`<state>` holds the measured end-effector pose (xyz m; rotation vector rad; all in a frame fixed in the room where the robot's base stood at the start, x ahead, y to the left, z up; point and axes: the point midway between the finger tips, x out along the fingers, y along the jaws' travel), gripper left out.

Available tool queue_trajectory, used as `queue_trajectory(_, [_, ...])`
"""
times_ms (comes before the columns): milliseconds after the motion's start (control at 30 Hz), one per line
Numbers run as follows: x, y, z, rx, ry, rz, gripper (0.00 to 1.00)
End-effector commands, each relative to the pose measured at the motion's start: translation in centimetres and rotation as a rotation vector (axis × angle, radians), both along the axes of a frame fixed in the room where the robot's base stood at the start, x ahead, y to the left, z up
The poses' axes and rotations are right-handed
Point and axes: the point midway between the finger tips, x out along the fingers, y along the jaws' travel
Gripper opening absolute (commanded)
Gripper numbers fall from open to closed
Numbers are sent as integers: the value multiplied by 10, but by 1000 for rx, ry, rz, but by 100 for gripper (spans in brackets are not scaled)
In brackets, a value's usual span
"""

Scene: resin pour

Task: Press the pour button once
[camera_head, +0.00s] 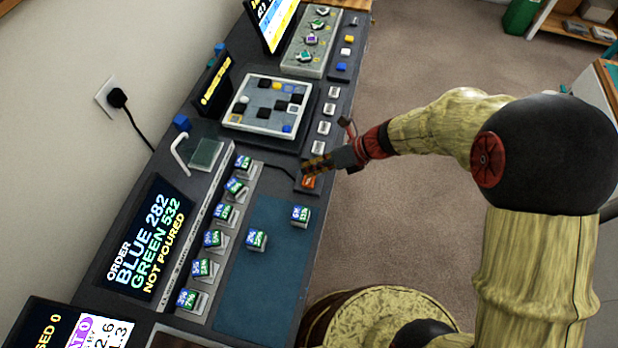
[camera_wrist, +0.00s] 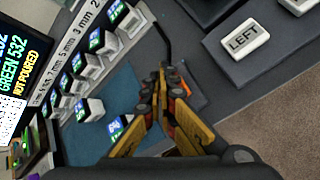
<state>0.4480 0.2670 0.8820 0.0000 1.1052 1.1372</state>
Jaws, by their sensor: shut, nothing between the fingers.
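An orange-red button (camera_head: 309,183) sits on the right edge of the dark bench, beside the blue-green mat; I take it for the pour button. My gripper (camera_head: 306,169) is shut and empty, with its fingertips right over or at this button. I cannot tell whether they touch it. In the wrist view my gripper (camera_wrist: 168,75) hides most of the button (camera_wrist: 185,88), and only a bit of orange shows beside the fingers. The order screen (camera_head: 147,240) reads "BLUE 282, GREEN 532, NOT POURED".
Several labelled small blocks stand in a row along a pale strip (camera_head: 207,242). Two more blocks (camera_head: 256,240) (camera_head: 300,216) stand on the blue-green mat (camera_head: 262,285). Pale keys, one marked "LEFT" (camera_wrist: 243,40), line the bench edge near a board (camera_head: 267,104). Open floor lies to the right.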

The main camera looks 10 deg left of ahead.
Motion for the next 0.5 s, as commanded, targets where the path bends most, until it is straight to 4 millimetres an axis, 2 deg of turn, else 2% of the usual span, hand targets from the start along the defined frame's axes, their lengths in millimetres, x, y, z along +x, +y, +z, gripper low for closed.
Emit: queue_trajectory(500, [0, 0, -8, 0, -1, 1, 0])
